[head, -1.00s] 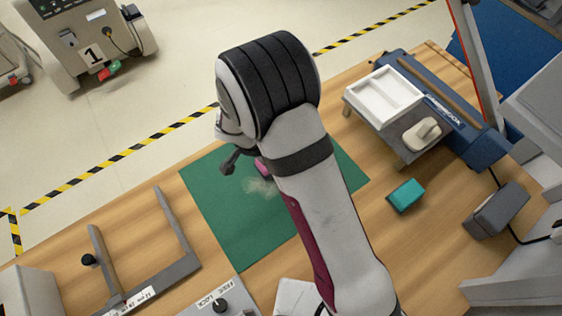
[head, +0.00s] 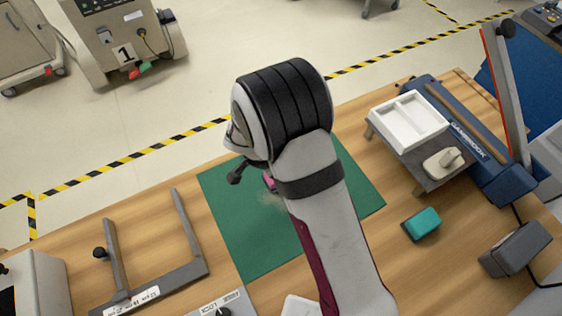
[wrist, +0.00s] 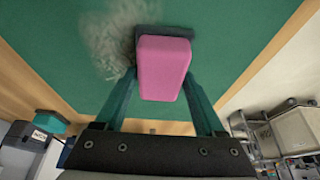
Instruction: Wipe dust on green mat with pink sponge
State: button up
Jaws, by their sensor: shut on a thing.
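A green mat (head: 240,235) lies on the wooden table, partly hidden behind my arm in the head view. My gripper (wrist: 163,78) is shut on a pink sponge (wrist: 164,68) over the mat in the wrist view. Only a sliver of the pink sponge (head: 268,181) shows beside my arm in the head view. A patch of grey dust (wrist: 113,38) lies on the mat beside the sponge and reaches its left side. A fainter part of the dust (head: 268,200) shows left of my arm. I cannot tell whether the sponge touches the mat.
A teal sponge-like block (head: 421,224) lies right of the mat. A white tray (head: 408,122) and a blue device (head: 480,150) stand at the back right. A grey metal frame (head: 165,280) lies left of the mat. A dark grey box (head: 516,248) sits at right.

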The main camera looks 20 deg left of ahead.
jog(key=shift+s+d, duration=2.95)
jog(key=shift+d, duration=0.05)
jog(key=shift+s+a, duration=0.7)
jog(key=shift+s, duration=0.1)
jog(key=shift+w+a, duration=4)
jog(key=shift+s+a, duration=0.75)
jog(key=shift+a, duration=0.05)
jog(key=shift+s+d, duration=4)
jog(key=shift+d, duration=0.1)
notch_tip(320, 180, up, 8)
jog(key=shift+r, duration=0.15)
